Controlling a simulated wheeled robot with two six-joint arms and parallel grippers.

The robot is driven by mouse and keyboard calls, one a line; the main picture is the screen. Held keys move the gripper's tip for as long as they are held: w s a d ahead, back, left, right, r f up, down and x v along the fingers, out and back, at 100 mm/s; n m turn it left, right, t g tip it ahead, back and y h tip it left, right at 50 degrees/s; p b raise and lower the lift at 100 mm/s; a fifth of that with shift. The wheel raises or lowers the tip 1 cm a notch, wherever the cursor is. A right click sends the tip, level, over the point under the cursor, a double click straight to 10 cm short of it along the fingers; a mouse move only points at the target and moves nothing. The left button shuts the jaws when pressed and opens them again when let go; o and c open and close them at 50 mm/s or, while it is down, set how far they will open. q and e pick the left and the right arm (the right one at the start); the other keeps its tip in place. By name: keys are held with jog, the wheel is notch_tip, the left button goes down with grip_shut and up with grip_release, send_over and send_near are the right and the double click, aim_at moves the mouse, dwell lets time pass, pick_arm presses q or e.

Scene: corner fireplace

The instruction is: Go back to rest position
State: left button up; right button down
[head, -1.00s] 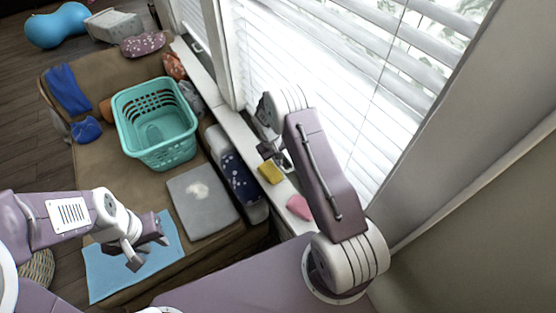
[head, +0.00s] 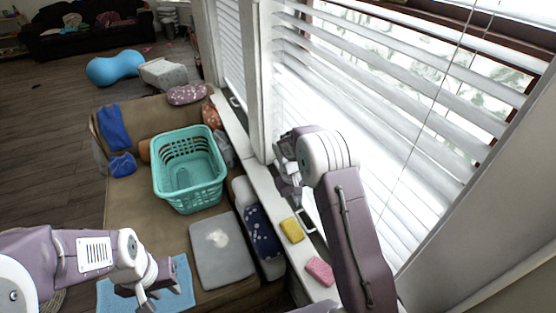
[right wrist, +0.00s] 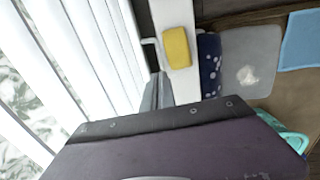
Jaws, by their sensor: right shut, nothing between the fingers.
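My left gripper (head: 152,284) is at the lower left of the head view, above the sofa's near end and a light blue cloth (head: 182,290). Its fingers are apart with nothing visible between them. My right gripper (head: 287,182) is beside the window blinds, above the sill, partly hidden by its own wrist. It is shut and empty.
The windowsill holds a yellow sponge (head: 291,230), a pink sponge (head: 319,270) and a small dark flat object with a pale edge (head: 306,220). Blinds (head: 400,95) stand close to my right arm. A teal basket (head: 190,195) and grey cushion (head: 222,255) rest on the brown sofa.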

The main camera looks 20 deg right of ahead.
jog(key=s+a+r+t, duration=0.1)
jog(key=s+a+r, duration=0.1)
jog(key=s+r, duration=0.5)
jog(key=s+a+f+m+y, duration=0.1)
jog(key=s+a+y, duration=0.1)
jog(key=s, duration=1.2)
jog(key=shift+s+a+m, duration=0.2)
jog(key=shift+a+m, duration=0.2)
jog(key=shift+a, duration=0.3)
